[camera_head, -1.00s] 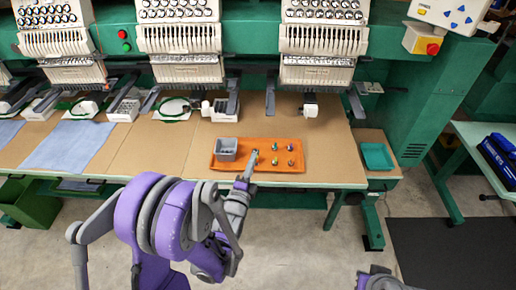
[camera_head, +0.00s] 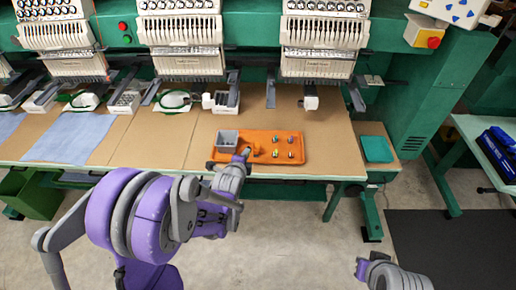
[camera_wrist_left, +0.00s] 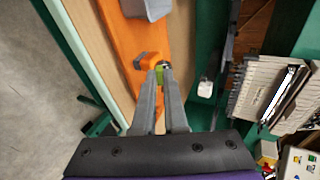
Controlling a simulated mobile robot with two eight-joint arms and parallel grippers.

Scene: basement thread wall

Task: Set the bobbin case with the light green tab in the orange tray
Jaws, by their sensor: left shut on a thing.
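The orange tray (camera_head: 240,158) lies on the tan table near its front edge. Several small bobbin cases (camera_head: 276,153) with coloured tabs stand at its right end; their tab colours are hard to tell. My left gripper (camera_head: 246,151) is over the tray's front middle. In the left wrist view, my left gripper (camera_wrist_left: 163,70) is shut on a small metallic bobbin case (camera_wrist_left: 164,63) with a light green tab (camera_wrist_left: 159,77). The fingers partly hide it, and I cannot tell whether it touches the tray.
A grey open box (camera_head: 227,139) sits in the tray's left end. A teal tray (camera_head: 377,149) lies to the right. Embroidery machine heads (camera_head: 318,45) overhang the table behind. Bare table lies behind the tray.

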